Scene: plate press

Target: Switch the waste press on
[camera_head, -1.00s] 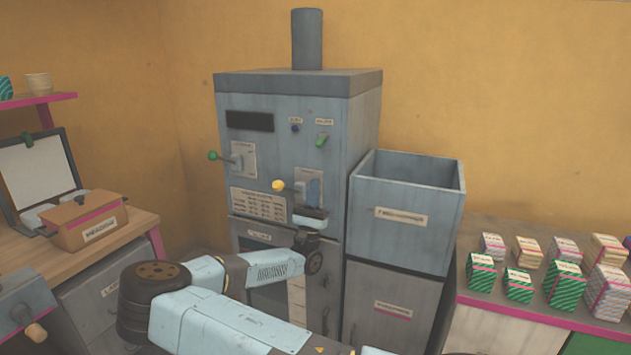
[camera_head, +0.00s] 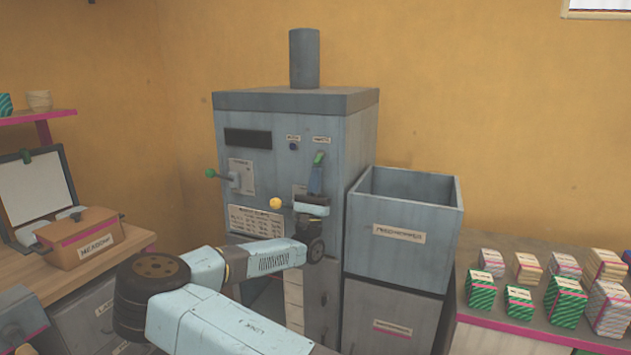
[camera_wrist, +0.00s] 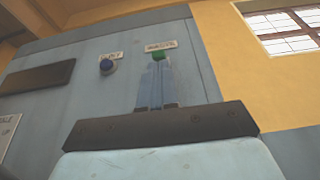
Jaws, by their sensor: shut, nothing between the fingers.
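The waste press is a tall blue-grey cabinet (camera_head: 240,185) with a pipe on top, against the yellow wall. A small green switch (camera_head: 319,157) sits under a label at the upper right of its front. It also shows in the wrist view (camera_wrist: 158,56). My gripper (camera_head: 317,168) is shut and empty, pointing up with its tips right at the green switch; I cannot tell whether they touch. In the wrist view the fingers (camera_wrist: 157,66) cover the switch's lower part. A blue button (camera_head: 293,146) is left of it.
A green-knobbed lever (camera_head: 211,173) and a yellow-knobbed lever (camera_head: 275,203) stick out of the press front, the yellow one close left of my gripper. An open grey bin (camera_head: 400,238) stands at right. Small boxes (camera_head: 520,300) line the right counter. A brown box (camera_head: 82,240) is at left.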

